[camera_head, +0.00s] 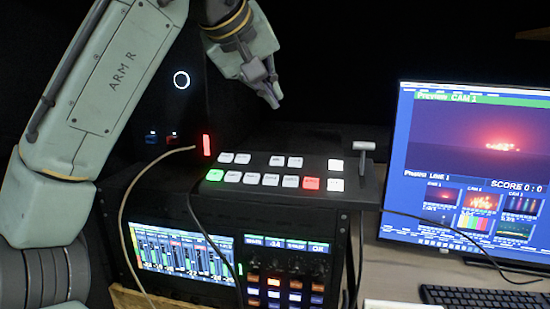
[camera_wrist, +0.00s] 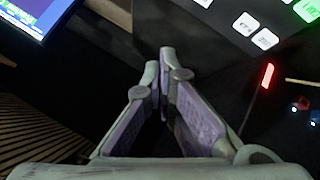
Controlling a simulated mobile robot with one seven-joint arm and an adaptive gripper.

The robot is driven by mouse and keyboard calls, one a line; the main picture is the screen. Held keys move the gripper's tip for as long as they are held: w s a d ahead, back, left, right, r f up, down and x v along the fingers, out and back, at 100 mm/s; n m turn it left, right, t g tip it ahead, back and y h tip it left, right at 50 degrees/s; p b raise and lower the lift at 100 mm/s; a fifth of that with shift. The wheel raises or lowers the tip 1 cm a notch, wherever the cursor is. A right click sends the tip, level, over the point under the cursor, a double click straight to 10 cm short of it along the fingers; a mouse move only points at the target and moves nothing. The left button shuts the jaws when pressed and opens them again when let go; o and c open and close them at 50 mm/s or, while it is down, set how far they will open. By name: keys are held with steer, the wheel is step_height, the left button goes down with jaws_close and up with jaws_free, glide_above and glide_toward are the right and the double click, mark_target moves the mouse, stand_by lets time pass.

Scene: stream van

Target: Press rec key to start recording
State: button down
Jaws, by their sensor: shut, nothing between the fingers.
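The switcher panel (camera_head: 262,205) is black and carries two rows of keys. Most keys are white; a green-lit key (camera_head: 215,175) is at the front left and a red-lit key (camera_head: 311,183) towards the front right. Lettering is too small to tell which key is rec. My gripper (camera_head: 275,101) is shut and empty, in the air above and behind the panel, touching no key. In the wrist view the shut fingertips (camera_wrist: 160,58) point past white keys (camera_wrist: 264,39) at the upper right, with part of the green key (camera_wrist: 308,10) at the edge.
A lever (camera_head: 364,147) stands up at the panel's right. A red light bar (camera_head: 207,145) is at its back left, with a cable passing near. Below is a rack with a lit mixer screen (camera_head: 183,252). A monitor (camera_head: 470,180) and keyboard (camera_head: 485,297) are at right.

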steer(key=shift+f, duration=0.1)
steer(key=b, duration=0.6)
glide_above(273, 161)
steer(key=f, duration=0.7)
steer(key=shift+s+f, duration=0.15)
steer(key=shift+s, duration=0.05)
steer(key=shift+w+f, duration=0.2)
steer(key=shift+f, duration=0.35)
steer(key=shift+f+b, duration=0.1)
steer(key=shift+b, duration=0.2)
steer(key=shift+w+f, duration=0.1)
steer(key=shift+f, duration=0.2)
steer(key=shift+w+f+b, duration=0.1)
steer(key=shift+f+b, duration=0.25)
steer(key=shift+f, duration=0.05)
stand_by(0.4)
stand_by(0.3)
steer(key=shift+s+r+p, duration=0.2)
steer(key=shift+r+p, duration=0.5)
steer(key=shift+r, duration=0.1)
